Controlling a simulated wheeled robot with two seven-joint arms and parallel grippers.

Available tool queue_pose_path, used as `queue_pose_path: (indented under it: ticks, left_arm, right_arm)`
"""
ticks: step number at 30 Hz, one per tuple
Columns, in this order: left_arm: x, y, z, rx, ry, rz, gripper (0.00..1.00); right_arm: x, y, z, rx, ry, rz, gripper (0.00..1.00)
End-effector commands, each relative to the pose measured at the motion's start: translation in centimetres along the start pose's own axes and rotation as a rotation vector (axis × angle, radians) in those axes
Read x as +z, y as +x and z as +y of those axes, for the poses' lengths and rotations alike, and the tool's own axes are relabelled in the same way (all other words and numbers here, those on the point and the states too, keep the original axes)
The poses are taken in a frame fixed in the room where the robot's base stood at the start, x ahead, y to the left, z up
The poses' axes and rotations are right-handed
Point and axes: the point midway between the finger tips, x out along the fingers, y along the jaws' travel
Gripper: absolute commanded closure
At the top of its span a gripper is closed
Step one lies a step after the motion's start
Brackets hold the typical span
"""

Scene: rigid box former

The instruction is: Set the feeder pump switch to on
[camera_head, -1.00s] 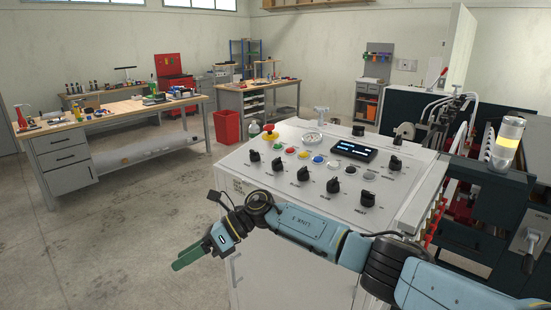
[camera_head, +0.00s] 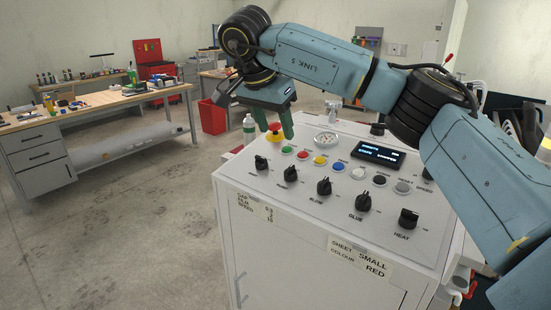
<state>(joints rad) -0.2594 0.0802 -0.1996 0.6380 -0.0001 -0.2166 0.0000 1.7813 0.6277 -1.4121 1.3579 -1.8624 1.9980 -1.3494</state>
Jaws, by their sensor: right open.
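The control panel (camera_head: 330,190) carries a row of black rotary knobs along its front. The three at the right are labelled blow (camera_head: 324,187), glue (camera_head: 363,202) and heat (camera_head: 408,219). The two at the left, a far-left knob (camera_head: 261,163) and its neighbour (camera_head: 291,173), have labels too small to read. I cannot tell which one is the feeder pump switch. My left gripper is not in view.
Coloured push buttons, including a yellow one (camera_head: 320,160), and a lit display (camera_head: 378,152) sit behind the knobs. My right arm spans above the panel's back and right side. A workbench (camera_head: 90,108) stands at left.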

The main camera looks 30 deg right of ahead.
Motion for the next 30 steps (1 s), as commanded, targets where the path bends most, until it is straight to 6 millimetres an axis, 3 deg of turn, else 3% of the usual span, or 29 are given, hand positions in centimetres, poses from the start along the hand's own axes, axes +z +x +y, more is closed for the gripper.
queue_pose_path:
  ticks: [2,5,9,11,14,21,30]
  left_arm:
    - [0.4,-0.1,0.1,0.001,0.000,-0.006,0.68]
    - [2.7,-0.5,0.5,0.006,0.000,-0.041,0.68]
    - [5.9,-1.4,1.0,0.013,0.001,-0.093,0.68]
    - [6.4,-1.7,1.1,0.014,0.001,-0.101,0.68]
    - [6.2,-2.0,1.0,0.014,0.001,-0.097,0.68]
    - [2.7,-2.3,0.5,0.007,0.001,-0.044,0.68]
    - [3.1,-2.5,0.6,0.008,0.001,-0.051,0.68]
  right_arm:
    - [-0.1,0.6,0.1,0.003,0.000,0.001,0.49]
    - [0.0,2.0,0.1,0.003,-0.001,0.000,0.49]
    - [0.0,4.9,0.1,0.005,-0.001,-0.002,0.49]
    - [0.0,6.2,0.1,0.005,0.000,-0.002,0.49]
    - [0.0,8.3,0.1,0.004,-0.001,-0.002,0.49]
    - [0.0,12.0,0.0,0.001,0.000,-0.002,0.49]
    - [0.1,13.2,0.0,-0.001,0.000,-0.001,0.49]
